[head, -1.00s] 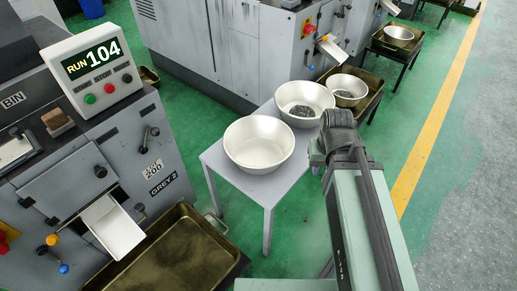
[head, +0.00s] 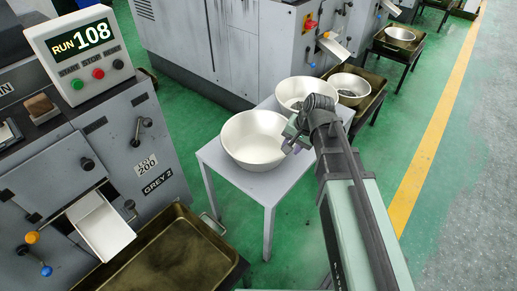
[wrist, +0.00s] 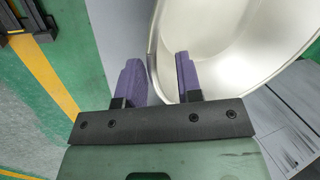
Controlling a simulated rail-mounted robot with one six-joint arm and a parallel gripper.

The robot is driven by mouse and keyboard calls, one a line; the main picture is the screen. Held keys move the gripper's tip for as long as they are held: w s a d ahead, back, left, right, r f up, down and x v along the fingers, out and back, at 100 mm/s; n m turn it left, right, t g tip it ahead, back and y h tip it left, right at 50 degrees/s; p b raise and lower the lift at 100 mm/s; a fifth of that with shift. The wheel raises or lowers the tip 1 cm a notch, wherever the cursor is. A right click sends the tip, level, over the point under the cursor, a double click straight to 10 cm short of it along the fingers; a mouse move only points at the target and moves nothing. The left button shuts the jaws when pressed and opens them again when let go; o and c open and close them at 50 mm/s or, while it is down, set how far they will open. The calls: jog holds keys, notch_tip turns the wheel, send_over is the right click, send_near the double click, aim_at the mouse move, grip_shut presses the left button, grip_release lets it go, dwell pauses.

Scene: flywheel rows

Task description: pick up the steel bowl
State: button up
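A wide, empty steel bowl (head: 248,143) stands upright on the grey table, near its front edge, in the head view. My gripper (head: 293,134) is at the bowl's right rim. In the wrist view my gripper (wrist: 160,62) has its two purple fingers apart. The wall of the bowl (wrist: 235,45) comes down between them, with the left finger outside and the right finger over the inner side. I see a gap between the fingers, and cannot tell whether either touches the wall.
A second bowl (head: 296,92) stands just behind on the grey table (head: 240,187); my arm partly covers it. A third bowl (head: 349,86) sits in a brass-coloured tray behind. A grey machine (head: 95,140) with a chute (head: 101,227) and a large tray (head: 165,258) are at left.

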jog(key=b+x, duration=0.2)
jog(key=x, duration=0.2)
jog(key=shift+f+b, duration=0.1)
jog(key=shift+b, duration=0.25)
jog(key=shift+c, duration=0.2)
grip_shut()
jog(key=shift+r+p, duration=0.3)
notch_tip(320, 180, up, 20)
jog(key=p, duration=1.9)
jog(key=shift+p, duration=0.4)
